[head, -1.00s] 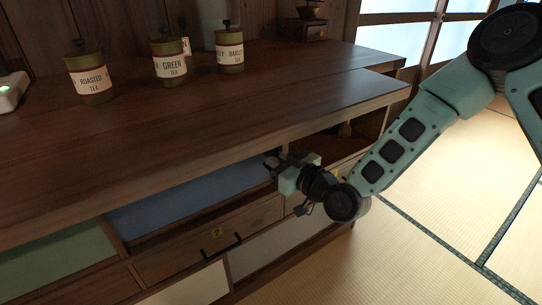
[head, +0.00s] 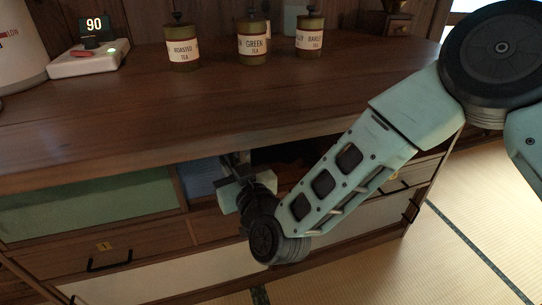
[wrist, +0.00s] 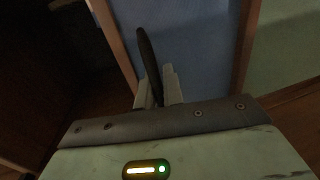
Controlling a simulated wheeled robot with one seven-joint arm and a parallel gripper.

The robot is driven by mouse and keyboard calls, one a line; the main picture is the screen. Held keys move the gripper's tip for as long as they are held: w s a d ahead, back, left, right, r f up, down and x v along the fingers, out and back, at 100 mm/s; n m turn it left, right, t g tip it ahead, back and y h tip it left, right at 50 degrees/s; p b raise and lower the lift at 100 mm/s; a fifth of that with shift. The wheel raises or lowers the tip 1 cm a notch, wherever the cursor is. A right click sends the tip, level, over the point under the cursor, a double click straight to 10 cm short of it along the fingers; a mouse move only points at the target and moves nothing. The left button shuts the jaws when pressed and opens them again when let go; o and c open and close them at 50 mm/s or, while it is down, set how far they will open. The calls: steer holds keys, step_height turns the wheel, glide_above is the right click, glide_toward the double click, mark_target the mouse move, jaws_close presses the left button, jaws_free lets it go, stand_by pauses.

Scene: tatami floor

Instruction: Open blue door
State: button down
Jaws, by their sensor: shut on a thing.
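The blue door (head: 201,177) is a sliding panel in the low wooden cabinet. Only a narrow strip of it shows beside the green panel (head: 90,205) in the head view. A dark opening (head: 285,155) lies to its right. In the wrist view the blue door (wrist: 195,45) has a wooden edge and a long dark handle (wrist: 149,60). My gripper (head: 232,163) is at the door's right edge, under the cabinet top. In the wrist view my gripper (wrist: 158,90) is shut on the handle. The fingertips are partly hidden by the gripper body.
The cabinet top (head: 200,110) overhangs my gripper closely. Tea tins (head: 182,45) and a white scale (head: 88,58) stand on it. Drawers with black pulls (head: 110,262) lie below. Tatami floor (head: 480,200) is clear at the right.

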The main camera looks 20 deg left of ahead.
mark_target(197, 171)
steer(key=s+a, duration=0.1)
steer(key=a, duration=0.1)
steer(key=s+a, duration=0.1)
steer(key=a, duration=0.1)
steer(key=s+a, duration=0.1)
steer(key=s, duration=0.1)
steer(key=shift+a, duration=0.4)
steer(key=c, duration=1.5)
jaws_free()
steer(key=p+v, duration=0.3)
steer(key=v, duration=1.4)
steer(key=shift+s+d, duration=0.1)
steer(key=shift+d, duration=0.1)
steer(key=shift+r, duration=0.1)
